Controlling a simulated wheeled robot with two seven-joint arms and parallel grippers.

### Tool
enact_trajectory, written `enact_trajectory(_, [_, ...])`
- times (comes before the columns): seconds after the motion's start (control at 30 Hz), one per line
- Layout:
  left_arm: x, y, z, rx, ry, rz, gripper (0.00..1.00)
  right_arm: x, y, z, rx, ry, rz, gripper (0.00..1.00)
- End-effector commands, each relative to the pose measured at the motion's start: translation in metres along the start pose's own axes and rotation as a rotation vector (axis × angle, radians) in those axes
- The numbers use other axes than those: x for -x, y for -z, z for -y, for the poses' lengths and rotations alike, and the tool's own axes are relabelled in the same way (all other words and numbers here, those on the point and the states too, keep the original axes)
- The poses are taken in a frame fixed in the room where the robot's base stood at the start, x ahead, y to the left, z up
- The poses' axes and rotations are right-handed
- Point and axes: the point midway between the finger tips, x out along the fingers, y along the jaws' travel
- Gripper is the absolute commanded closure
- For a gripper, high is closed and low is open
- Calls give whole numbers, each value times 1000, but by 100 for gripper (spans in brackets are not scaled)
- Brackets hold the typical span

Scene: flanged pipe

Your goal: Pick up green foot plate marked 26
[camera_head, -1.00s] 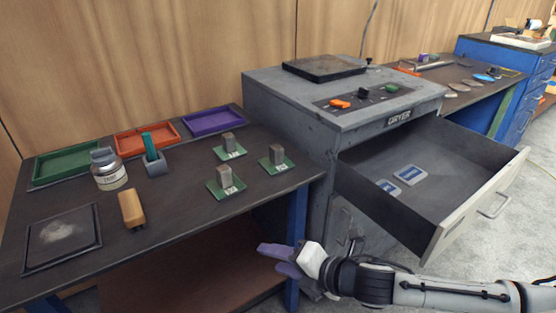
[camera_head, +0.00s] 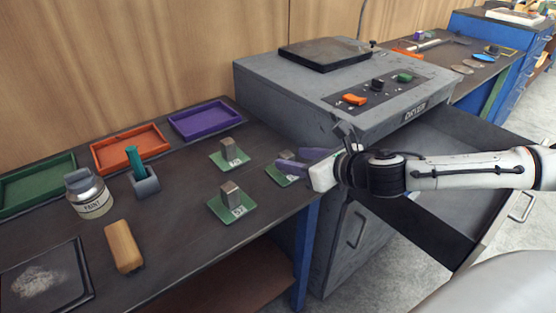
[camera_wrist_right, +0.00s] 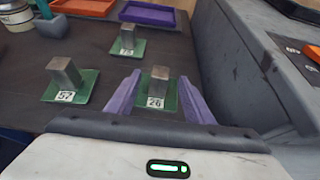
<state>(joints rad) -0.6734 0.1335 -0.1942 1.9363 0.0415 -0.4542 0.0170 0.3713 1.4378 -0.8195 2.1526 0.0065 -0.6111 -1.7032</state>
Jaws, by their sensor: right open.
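The green foot plate marked 26 (camera_wrist_right: 156,97) lies flat on the dark table with a grey metal block standing up from it. In the wrist view it sits between the two purple fingers of my right gripper (camera_wrist_right: 155,95), which are open and apart from its block. In the head view my right gripper (camera_head: 297,162) partly covers this plate (camera_head: 279,178). Another green plate, marked 57 (camera_wrist_right: 68,90), stands to its left in the wrist view, and a third green plate (camera_wrist_right: 127,47) stands farther back. My left gripper is not in view.
The grey dryer (camera_head: 310,85) stands close on the right, its drawer (camera_head: 440,185) pulled out below my right arm. Green, orange (camera_head: 130,148) and purple (camera_head: 205,119) trays line the table's back. A paint jar (camera_head: 88,195) and a wooden-handled brush (camera_head: 123,246) are on the left.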

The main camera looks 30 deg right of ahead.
Motion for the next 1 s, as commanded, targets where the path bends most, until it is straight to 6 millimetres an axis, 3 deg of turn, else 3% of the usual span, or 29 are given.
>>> enact_trajectory(0.3, [5, -15, -3, 6, -4, 32, 69, -37, -1, -1, -3, -3, 1, 53])
enact_trajectory(0.7, [5, -12, -3, 5, -4, 26, 69, -85, 3, 0, -5, -2, 0, 53])
enact_trajectory(1.0, [3, -3, -2, 3, -3, 10, 69, -90, 4, 0, -2, -2, -1, 53])
